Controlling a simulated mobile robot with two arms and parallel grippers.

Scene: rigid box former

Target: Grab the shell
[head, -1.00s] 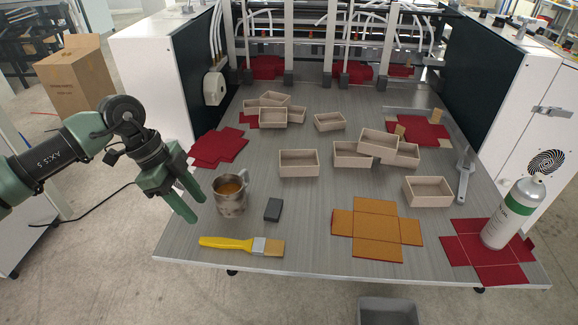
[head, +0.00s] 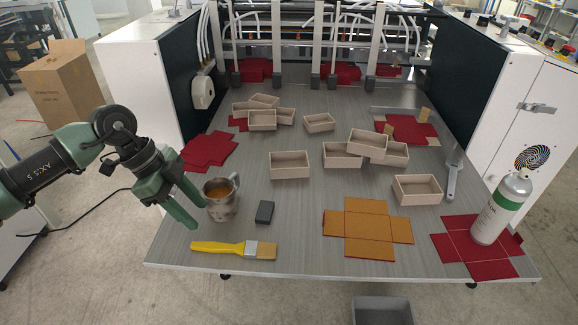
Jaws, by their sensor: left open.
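Several open beige box shells stand on the grey table. One stands alone near the middle (head: 290,173), one at the right (head: 417,197), and one farther back (head: 319,123). A cluster with one shell resting on top (head: 367,144) is right of centre, and another cluster (head: 262,121) is at the back left. My left gripper (head: 197,212) is open and empty at the table's left side, just left of the metal mug (head: 221,205). It is apart from all the shells. My right gripper is not in view.
A yellow brush (head: 222,248) and a dark block (head: 265,212) lie near the front. An orange cross-shaped sheet (head: 367,228) lies front right. A spray can (head: 499,212) stands on a red sheet (head: 450,246). A grey wrench-like tool (head: 453,178) lies at the right.

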